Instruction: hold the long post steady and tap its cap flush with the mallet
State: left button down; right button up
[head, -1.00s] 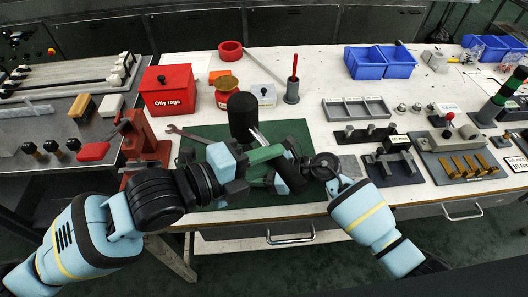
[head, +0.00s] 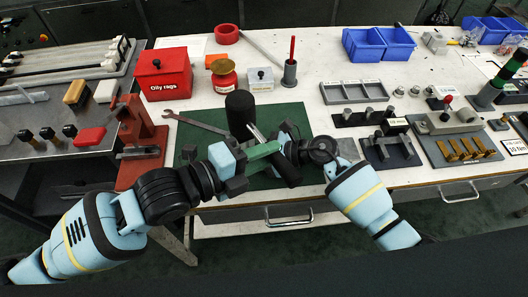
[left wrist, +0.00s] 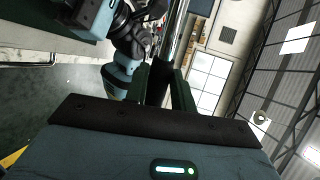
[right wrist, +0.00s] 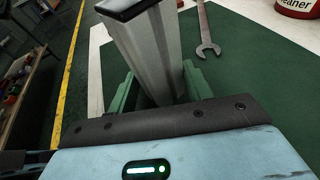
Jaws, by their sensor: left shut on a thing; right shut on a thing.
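The mallet has a thick black head (head: 240,108) and a dark handle (head: 289,170). My left gripper (head: 264,151) is shut on the handle, which also shows as a dark bar between the green fingers in the left wrist view (left wrist: 158,85). The long post is silver-grey and stands tilted between the fingers of my right gripper (right wrist: 155,92), shut on it. The post (right wrist: 150,48) has a black cap (right wrist: 122,8) at its upper end. Whether head and cap touch, and how the cap is seated, I cannot tell.
A green mat (head: 205,122) lies below the grippers, with a wrench (head: 195,122) on it. A red clamp stand (head: 140,135) and a red rag box (head: 163,78) stand to the left. A grey tray (head: 353,92) and fixtures (head: 390,150) stand to the right.

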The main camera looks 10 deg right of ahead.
pick_arm(q)
jog(key=shift+r, duration=0.1)
jog(key=shift+f, duration=1.15)
jog(key=shift+r, duration=0.85)
jog(key=shift+f, duration=0.1)
jog(key=shift+f, duration=0.75)
jog(key=shift+r, duration=0.9)
